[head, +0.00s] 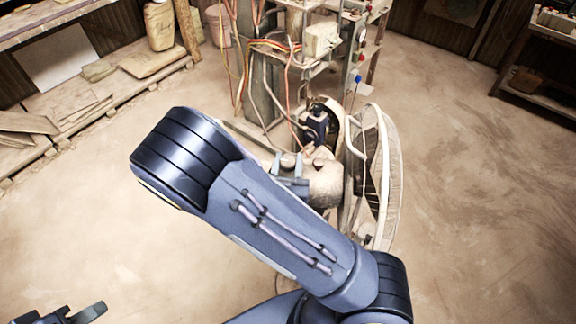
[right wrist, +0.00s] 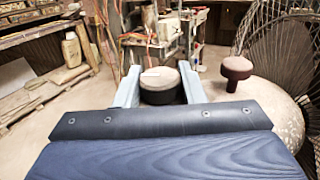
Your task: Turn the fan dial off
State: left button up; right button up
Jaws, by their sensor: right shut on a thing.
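The fan dial (right wrist: 160,86) is a short round knob with a pale top and dark side. In the right wrist view it sits between the two fingers of my right gripper (right wrist: 161,82), which is shut on it. In the head view my right gripper (head: 291,178) is at the dusty fan housing (head: 326,186), partly hidden by my forearm. A second, dark reddish knob (right wrist: 237,68) stands on the housing to the right, apart from the fingers. My left gripper (head: 75,314) is at the bottom left corner of the head view, cut off and away from the fan.
The round fan cage (head: 393,180) stands right beside the housing. Behind is a rack with loose red and yellow cables (head: 275,45). Low shelves with sacks (head: 152,60) line the left wall. The dusty floor (head: 480,190) on the right is clear.

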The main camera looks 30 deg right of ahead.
jog(key=shift+n+t+y+b, duration=0.35)
jog(key=shift+n+t+y, duration=0.55)
jog(key=shift+y, duration=0.4)
jog(key=o, duration=1)
